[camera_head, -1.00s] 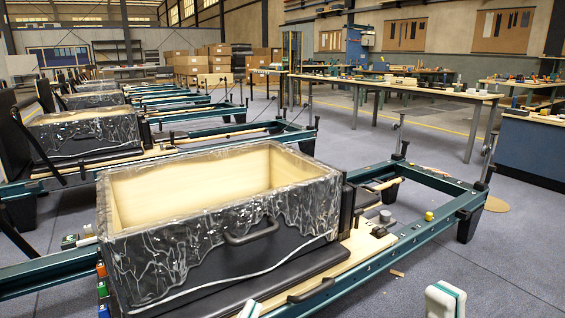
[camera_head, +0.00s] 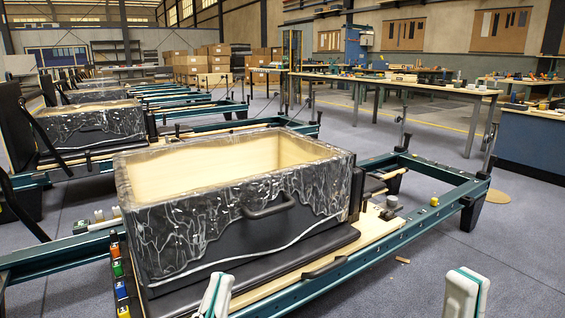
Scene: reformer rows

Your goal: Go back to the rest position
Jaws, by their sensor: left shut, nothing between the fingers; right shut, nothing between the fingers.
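My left gripper (camera_head: 215,296) shows at the bottom edge, in front of the near reformer. It is white with a teal stripe, shut and empty. My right gripper (camera_head: 466,294) stands at the bottom right over the bare floor, also white with a teal stripe, shut and empty. Only the tips of both show; the arms behind them are out of view. Neither gripper visibly touches anything.
A large open box (camera_head: 240,210) wrapped in clear film sits on the near reformer's teal frame (camera_head: 345,268). Coloured blocks (camera_head: 118,268) line its left end. More reformers recede behind it. Grey floor (camera_head: 530,230) is clear at right, before a long workbench (camera_head: 400,82).

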